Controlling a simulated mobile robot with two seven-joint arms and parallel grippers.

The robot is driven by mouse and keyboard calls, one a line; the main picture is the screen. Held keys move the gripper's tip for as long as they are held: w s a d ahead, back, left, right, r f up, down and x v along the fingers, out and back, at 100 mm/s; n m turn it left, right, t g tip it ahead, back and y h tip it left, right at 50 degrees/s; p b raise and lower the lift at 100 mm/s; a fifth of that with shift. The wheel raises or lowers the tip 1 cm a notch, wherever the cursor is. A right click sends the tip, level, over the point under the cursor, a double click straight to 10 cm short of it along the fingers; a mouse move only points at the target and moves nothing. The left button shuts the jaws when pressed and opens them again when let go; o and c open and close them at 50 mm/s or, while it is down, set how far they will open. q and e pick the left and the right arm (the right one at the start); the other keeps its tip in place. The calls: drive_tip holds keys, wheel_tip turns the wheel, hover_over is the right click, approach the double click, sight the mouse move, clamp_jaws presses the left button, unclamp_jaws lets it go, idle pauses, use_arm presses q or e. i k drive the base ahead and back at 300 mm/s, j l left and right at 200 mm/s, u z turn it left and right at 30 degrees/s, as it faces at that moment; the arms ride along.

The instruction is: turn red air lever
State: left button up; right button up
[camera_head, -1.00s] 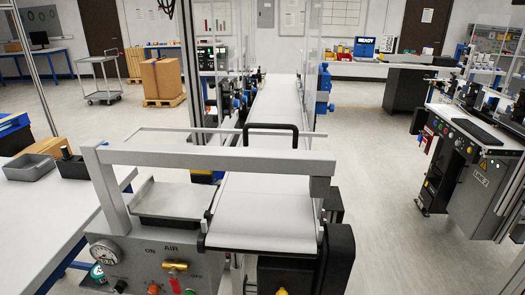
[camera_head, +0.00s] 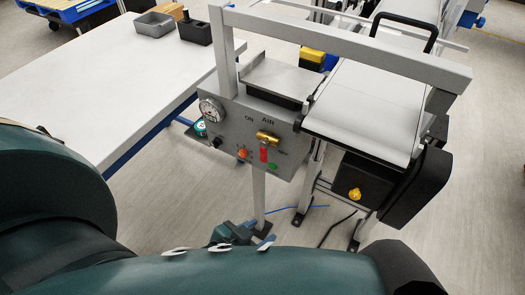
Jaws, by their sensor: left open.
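The red air lever (camera_head: 264,153) hangs downward from a brass valve (camera_head: 267,137) on the front of a grey control panel (camera_head: 232,128). The lettering ON and AIR is above the valve, with a smaller label to its right. My left arm, dark teal, crosses the bottom of the view. My left gripper (camera_head: 246,233) shows small and partly hidden behind the arm, below the panel and apart from the lever. It is open, and I see nothing held in it. My right gripper is not in view.
A pressure gauge (camera_head: 211,110), an orange button (camera_head: 243,154) and a green button (camera_head: 272,167) share the panel. A grey frame bar (camera_head: 350,46) runs above it. The conveyor belt (camera_head: 366,107) is to the right, a white table (camera_head: 110,80) to the left.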

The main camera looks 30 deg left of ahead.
sight(264, 144)
drive_tip(key=l+u, duration=0.1)
drive_tip(key=u, duration=0.25)
drive_tip(key=i+l+u, duration=0.1)
drive_tip(key=u, duration=0.25)
drive_tip(key=l+u, duration=0.1)
drive_tip(key=u, duration=0.25)
